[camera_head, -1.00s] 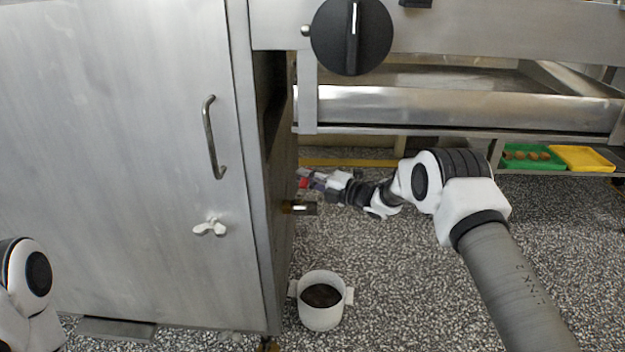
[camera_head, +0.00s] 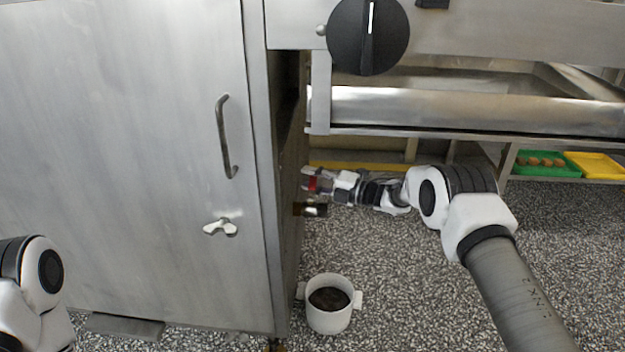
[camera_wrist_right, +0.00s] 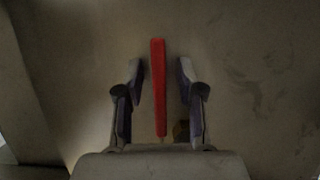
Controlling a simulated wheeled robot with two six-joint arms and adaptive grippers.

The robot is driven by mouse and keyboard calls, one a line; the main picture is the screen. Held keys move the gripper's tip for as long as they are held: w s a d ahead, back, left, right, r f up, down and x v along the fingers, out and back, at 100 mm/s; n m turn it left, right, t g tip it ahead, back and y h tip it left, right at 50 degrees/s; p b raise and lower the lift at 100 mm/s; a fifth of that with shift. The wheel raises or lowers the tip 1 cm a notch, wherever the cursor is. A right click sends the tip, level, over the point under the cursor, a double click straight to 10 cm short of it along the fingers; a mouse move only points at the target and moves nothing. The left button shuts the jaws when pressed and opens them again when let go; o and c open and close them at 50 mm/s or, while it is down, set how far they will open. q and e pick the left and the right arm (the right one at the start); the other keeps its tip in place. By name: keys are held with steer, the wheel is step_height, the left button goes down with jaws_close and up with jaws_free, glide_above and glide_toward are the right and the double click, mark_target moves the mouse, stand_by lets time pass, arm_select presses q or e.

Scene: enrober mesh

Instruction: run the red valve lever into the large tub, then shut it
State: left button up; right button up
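The red valve lever (camera_head: 312,184) is on the side of the steel cabinet, above a short dark outlet (camera_head: 315,209). In the right wrist view the lever (camera_wrist_right: 159,88) runs lengthwise between the fingers of my right gripper (camera_wrist_right: 160,85), with a gap on each side. My right gripper (camera_head: 318,181) is open around the lever in the head view. A white round tub (camera_head: 329,320) with two side handles stands upright on the floor below the outlet, with dark contents inside. No stream shows between outlet and tub. My left gripper is out of view.
The steel cabinet (camera_head: 130,150) fills the left, with a door handle (camera_head: 226,136) and a wing latch (camera_head: 221,227). A steel trough (camera_head: 460,110) with a black knob (camera_head: 368,35) is above my right arm. Green (camera_head: 545,168) and yellow (camera_head: 597,168) trays sit on a shelf at right.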

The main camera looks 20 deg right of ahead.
steer(key=shift+d, duration=0.1)
steer(key=v, duration=1.2)
